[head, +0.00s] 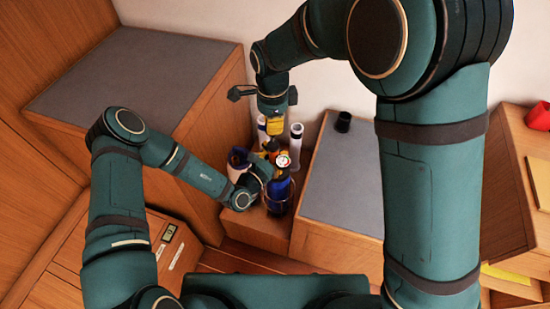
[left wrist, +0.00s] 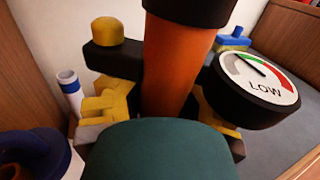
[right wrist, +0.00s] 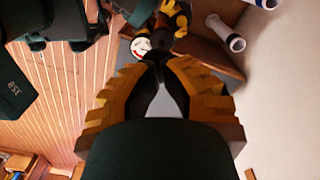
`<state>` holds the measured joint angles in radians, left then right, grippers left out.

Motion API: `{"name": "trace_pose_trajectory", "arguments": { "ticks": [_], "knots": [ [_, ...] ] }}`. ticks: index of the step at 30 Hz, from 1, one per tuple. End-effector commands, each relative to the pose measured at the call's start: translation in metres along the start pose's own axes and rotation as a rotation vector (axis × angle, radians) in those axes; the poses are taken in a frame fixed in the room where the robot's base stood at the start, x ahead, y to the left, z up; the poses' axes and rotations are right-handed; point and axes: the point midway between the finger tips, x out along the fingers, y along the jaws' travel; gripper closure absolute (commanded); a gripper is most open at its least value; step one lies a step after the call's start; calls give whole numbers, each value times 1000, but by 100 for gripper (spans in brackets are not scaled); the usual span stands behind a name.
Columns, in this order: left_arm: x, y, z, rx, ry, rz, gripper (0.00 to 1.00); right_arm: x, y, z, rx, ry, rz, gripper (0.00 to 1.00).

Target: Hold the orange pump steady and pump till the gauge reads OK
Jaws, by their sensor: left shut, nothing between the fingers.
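The orange pump (left wrist: 170,75) fills the middle of the left wrist view as an upright orange barrel with a black top. Its round gauge (left wrist: 258,82) reads LOW, with the needle left of the red and green bands; the gauge also shows in the head view (head: 283,161). My left gripper (head: 264,172) is low at the pump, its yellow fingers showing either side of the barrel, shut with nothing held. Contact with the barrel cannot be told. My right gripper (head: 275,126) is above the pump, its fingertips close together and apparently empty in the right wrist view (right wrist: 163,65).
A blue cylinder (head: 278,192) stands just below the gauge in the head view. White rolls (head: 296,136) stand behind the pump. Grey-topped benches flank it on the left (head: 120,80) and right (head: 340,190); a black cup (head: 343,121) stands on the right one.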

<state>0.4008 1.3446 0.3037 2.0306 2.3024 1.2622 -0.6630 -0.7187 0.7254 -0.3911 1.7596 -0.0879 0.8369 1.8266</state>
Motion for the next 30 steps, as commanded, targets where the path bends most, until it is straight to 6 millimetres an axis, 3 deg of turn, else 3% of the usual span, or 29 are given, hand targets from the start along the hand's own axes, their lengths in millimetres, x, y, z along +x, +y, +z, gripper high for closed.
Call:
{"name": "trace_pose_trajectory", "arguments": {
  "ticks": [26, 30],
  "knots": [
    [0, 0, 0, 0, 1, 0, 100, 49, 2, 0, -1, 1, 6, 100],
    [0, 0, 0, 0, 1, 1, 100, 46, 1, 0, -1, 0, 4, 100]
  ]
}}
